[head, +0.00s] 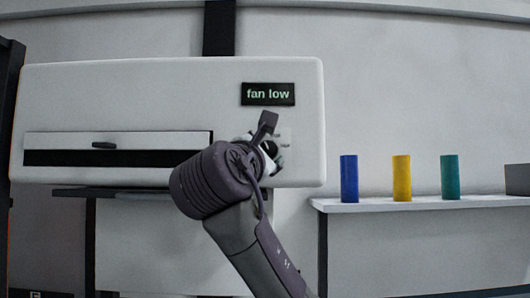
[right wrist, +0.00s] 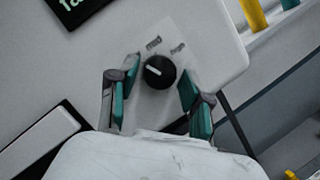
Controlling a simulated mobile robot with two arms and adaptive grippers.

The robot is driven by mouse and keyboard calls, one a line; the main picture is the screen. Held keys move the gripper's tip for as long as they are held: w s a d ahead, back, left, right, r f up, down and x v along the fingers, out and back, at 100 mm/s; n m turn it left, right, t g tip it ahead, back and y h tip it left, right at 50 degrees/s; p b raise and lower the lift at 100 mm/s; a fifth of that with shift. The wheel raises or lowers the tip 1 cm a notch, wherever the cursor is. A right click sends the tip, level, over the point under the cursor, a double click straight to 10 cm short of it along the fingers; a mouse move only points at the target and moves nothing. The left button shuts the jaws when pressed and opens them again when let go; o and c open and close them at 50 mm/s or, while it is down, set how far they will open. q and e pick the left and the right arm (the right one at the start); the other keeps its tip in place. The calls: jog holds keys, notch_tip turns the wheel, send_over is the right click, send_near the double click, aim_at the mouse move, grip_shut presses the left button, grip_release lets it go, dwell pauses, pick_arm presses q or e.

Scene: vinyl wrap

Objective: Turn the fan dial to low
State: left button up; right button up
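The fan dial (right wrist: 159,72) is a round black knob with a white pointer mark on a pale plate with small labels, in the right wrist view. In the head view the dial (head: 271,150) is mostly hidden behind my right gripper. The black display (head: 268,94) above it reads "fan low". My right gripper (right wrist: 160,82) is open, with its teal-padded fingers apart on either side of the dial. I cannot tell whether either finger touches it. In the head view the right gripper (head: 264,145) is in front of the dial. My left gripper is not in view.
The dial is on a white wall-mounted machine (head: 120,95) with a dark slot (head: 110,158) and a flap with a handle. A white shelf (head: 420,203) at right carries a blue roll (head: 349,179), a yellow roll (head: 402,178) and a green roll (head: 450,177).

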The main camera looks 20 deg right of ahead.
jog(key=shift+o, duration=0.4)
jog(key=shift+s+a, duration=0.15)
jog(key=v, duration=1.1)
jog(key=shift+s+f, duration=0.2)
jog(key=shift+s, duration=0.05)
jog(key=shift+a, duration=0.1)
